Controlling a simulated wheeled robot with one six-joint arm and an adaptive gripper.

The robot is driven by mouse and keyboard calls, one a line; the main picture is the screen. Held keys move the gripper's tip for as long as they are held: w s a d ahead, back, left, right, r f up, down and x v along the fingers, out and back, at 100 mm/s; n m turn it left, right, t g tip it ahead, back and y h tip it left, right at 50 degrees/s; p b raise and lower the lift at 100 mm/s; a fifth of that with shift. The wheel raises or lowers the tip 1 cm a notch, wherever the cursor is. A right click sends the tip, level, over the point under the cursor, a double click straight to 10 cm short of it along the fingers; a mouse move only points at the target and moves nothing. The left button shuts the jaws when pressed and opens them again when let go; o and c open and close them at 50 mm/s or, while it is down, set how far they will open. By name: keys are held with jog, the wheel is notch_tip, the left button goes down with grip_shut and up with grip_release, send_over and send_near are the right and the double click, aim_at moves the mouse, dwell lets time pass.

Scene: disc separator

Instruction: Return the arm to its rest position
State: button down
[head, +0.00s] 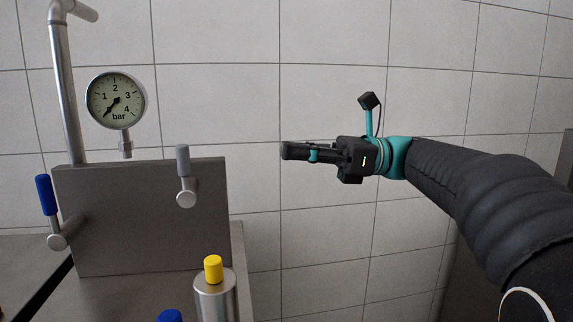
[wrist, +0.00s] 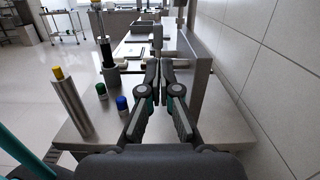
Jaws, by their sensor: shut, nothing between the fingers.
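My gripper (head: 288,151) is black with teal parts and points left in the head view, in the air in front of the tiled wall. It is to the right of the grey panel and touches nothing there. My arm in its black sleeve reaches in from the right, nearly level. In the wrist view my gripper (wrist: 165,92) has its fingers together at the tips with nothing between them. The steel bench (wrist: 75,135) lies beyond and below the fingers.
A grey panel (head: 120,240) carries a blue-handled valve (head: 45,195), a grey-handled valve (head: 183,162) and a pressure gauge (head: 116,99). A yellow-capped cylinder (head: 214,290) stands in front. Green (wrist: 101,90) and blue (wrist: 122,104) caps show nearby. Space around my gripper is clear.

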notch_tip(320, 180, down, 20)
jog(key=w+d+n+t+h, duration=0.2)
jog(key=n+t+h, duration=0.2)
jog(key=t+h, duration=0.25)
jog(key=s+d+f+n+h, duration=0.7)
jog(key=s+d+f+h, duration=0.15)
jog(key=d+f, duration=0.2)
jog(key=s+d+f+n+t+h, duration=0.2)
jog(key=s+d+n+t+h, duration=0.1)
jog(key=s, duration=0.8)
jog(key=shift+d+n+t+h, duration=0.3)
jog(key=shift+d+n+t, duration=0.1)
jog(key=shift+d, duration=0.4)
